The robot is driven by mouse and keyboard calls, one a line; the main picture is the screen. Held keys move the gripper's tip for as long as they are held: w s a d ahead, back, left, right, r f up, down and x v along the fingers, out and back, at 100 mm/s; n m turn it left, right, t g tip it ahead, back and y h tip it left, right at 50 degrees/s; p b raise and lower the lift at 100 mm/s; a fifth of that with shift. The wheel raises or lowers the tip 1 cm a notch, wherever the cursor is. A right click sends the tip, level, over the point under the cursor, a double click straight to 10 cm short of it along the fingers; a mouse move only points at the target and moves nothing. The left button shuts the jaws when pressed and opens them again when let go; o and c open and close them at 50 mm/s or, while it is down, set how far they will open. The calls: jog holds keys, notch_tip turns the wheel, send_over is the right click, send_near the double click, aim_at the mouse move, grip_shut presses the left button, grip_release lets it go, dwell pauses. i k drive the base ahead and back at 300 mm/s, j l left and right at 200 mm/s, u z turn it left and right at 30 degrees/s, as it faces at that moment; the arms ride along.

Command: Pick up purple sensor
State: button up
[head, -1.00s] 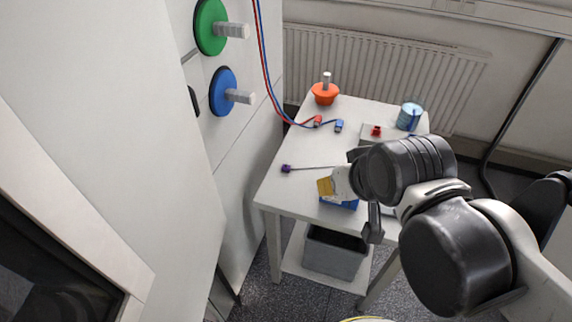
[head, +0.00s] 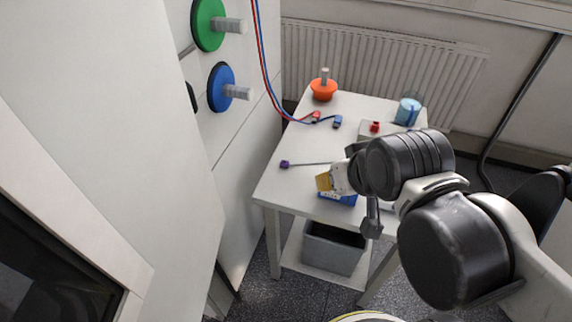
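The purple sensor (head: 284,164) is a small purple head at the left end of a thin grey rod. It lies on the white table (head: 272,188), near the table's left edge, with the rod pointing right. The rod's far end runs behind my arm and is hidden. My arm reaches in from the right over the table, and its black wrist part covers the table's right front area. My gripper's fingers cannot be made out clearly here, so its opening does not show.
On the table are an orange knob (head: 323,88), red (head: 316,116) and blue (head: 337,121) cable plugs, a small red piece (head: 375,127), a light-blue container (head: 408,112) and a blue box (head: 338,197). A grey bin (head: 333,249) stands below. A white cabinet (head: 160,150) stands at left.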

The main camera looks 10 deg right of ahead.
aim_at(285, 163)
jog(key=i+z, duration=0.3)
jog(key=z, duration=0.15)
jog(key=i+j+z, duration=0.15)
jog(key=i+z, duration=0.15)
jog(key=z, duration=0.15)
